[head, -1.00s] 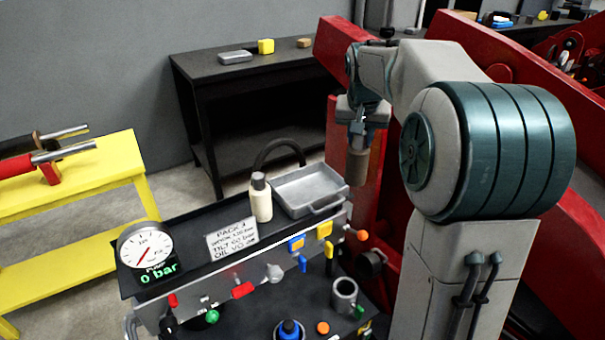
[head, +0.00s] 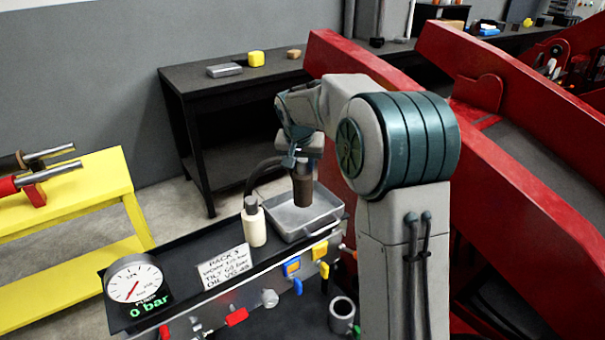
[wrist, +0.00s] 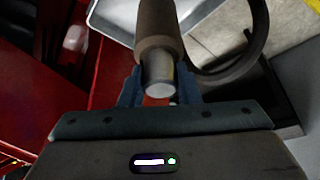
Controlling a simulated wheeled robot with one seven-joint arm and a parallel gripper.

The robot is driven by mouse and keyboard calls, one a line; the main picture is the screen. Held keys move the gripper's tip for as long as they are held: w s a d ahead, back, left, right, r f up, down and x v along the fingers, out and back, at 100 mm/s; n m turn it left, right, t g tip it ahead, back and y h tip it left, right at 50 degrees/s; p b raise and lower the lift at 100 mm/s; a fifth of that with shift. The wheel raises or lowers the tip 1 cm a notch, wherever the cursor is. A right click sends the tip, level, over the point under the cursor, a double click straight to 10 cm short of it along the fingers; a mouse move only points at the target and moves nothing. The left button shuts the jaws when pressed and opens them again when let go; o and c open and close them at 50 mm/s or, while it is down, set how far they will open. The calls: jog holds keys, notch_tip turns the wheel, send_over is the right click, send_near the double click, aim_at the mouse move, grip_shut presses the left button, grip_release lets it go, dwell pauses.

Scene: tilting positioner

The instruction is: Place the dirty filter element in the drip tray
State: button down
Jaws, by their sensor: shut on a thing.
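The dirty filter element is a brown cylinder (head: 302,188), held upright in my gripper (head: 298,163). In the head view its lower end overlaps the drip tray, and it looks to be above it; the exact height is hard to tell. In the wrist view the brown element (wrist: 158,32) with its pale metal end sits between the blue fingers (wrist: 160,92). The drip tray (head: 323,228) is a shallow grey metal pan with a front handle on the dark shelf. Its corner (wrist: 108,18) shows at the top of the wrist view.
A cream bottle (head: 254,226) stands just left of the tray, with a black curved hose (head: 262,170) behind. A pressure gauge (head: 134,280) and a written sign (head: 222,266) sit farther left. Red machine beams (head: 400,110) rise at right.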

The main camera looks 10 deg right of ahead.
aim_at(303, 175)
jog(key=shift+f, duration=1.9)
jog(key=shift+f, duration=0.25)
jog(key=c, duration=1.1)
grip_release()
jog(key=shift+r, duration=0.1)
jog(key=shift+r, duration=0.1)
jog(key=v, duration=1.2)
jog(key=shift+s, duration=0.15)
